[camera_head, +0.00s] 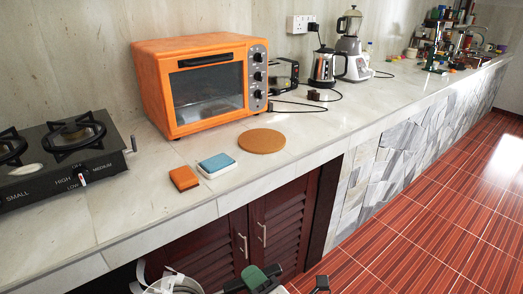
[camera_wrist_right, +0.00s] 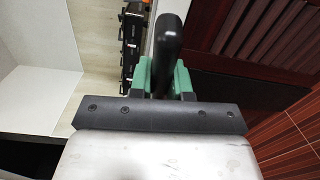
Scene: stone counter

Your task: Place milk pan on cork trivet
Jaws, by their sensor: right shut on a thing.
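The round cork trivet (camera_head: 262,141) lies flat on the stone counter in front of the toaster oven, with its top bare. My right gripper (camera_head: 262,277) is at the bottom edge of the head view, in front of the cabinet and below the counter top. In the right wrist view its green fingers (camera_wrist_right: 162,78) are shut on a thick black handle (camera_wrist_right: 168,45), apparently the milk pan's. The pan's body cannot be made out in either view. My left gripper cannot be made out in the head view.
The orange toaster oven (camera_head: 205,84) stands behind the trivet. A blue-and-white block (camera_head: 216,165) and an orange block (camera_head: 184,178) lie left of it. The gas stove (camera_head: 60,155) is at far left. Counter right of the trivet is clear; a kettle (camera_head: 323,68) stands farther back.

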